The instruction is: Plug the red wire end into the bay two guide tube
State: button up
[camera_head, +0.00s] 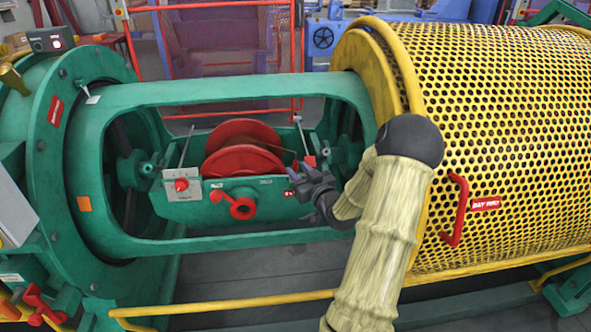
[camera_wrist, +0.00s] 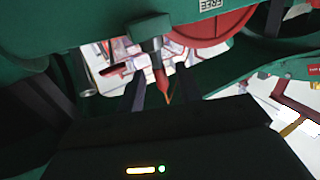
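A red tapered piece with a thin orange strand at its tip, which looks like the red wire end (camera_wrist: 161,78), shows in the wrist view at a dark holder (camera_wrist: 148,56) under a green part. It lies between the two fingers of my gripper (camera_wrist: 163,90), with gaps on both sides. The fingers are apart. In the head view my gripper (camera_head: 300,180) is at the right front of the green cradle (camera_head: 208,212), close to a small red piece (camera_head: 309,161). I cannot tell which part is the bay two guide tube.
The green frame (camera_head: 225,92) surrounds the cradle above and below. A yellow perforated guard (camera_head: 500,130) stands close at the right. A yellow rail (camera_head: 225,304) runs along the front.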

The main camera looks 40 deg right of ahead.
jog(key=shift+w+d, duration=0.2)
jog(key=shift+w, duration=1)
grip_shut()
